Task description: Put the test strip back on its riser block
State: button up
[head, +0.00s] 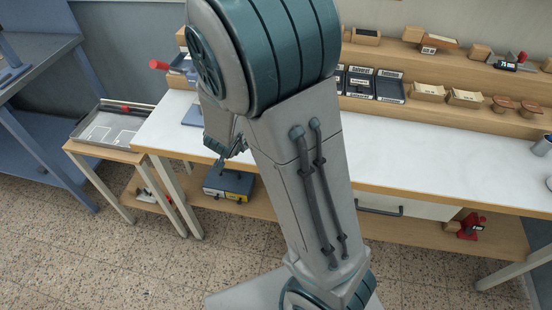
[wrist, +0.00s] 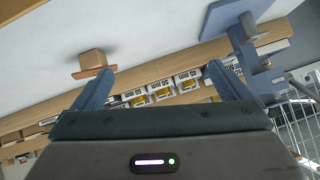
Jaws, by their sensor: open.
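A small tan wooden block (wrist: 92,57) stands on the white worktop in the wrist view, near its shelf-side edge. A thin reddish-brown flat piece (wrist: 84,73) lies against its lower side in the picture. They look like the riser block and the test strip, but I cannot tell for sure. My gripper (wrist: 168,84) is open, with nothing visible between its fingers. The block and brown piece appear beyond the left fingertip, apart from it. In the head view my gripper (head: 222,150) is mostly hidden behind my arm, over the worktop's left part.
The white worktop (head: 430,153) has free room on the right. A two-step wooden shelf (head: 470,75) behind it holds labelled black trays (head: 390,87) and several small blocks. A blue stand (wrist: 230,15) rises near the right finger. A tray table (head: 110,127) stands left.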

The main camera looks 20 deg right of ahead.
jog(key=s+a+r+n+g+y, duration=0.2)
jog(key=s+a+r+n+y, duration=0.35)
jog(key=s+r+y, duration=0.2)
jog(key=s+d+r+n+g+h, duration=0.1)
jog(key=s+d+g, duration=0.1)
jog(key=s, duration=0.5)
jog(key=s+d+r+n+g+h, duration=0.2)
jog(key=s+d, duration=0.2)
jog(key=s, duration=0.4)
jog(key=shift+s+r, duration=0.3)
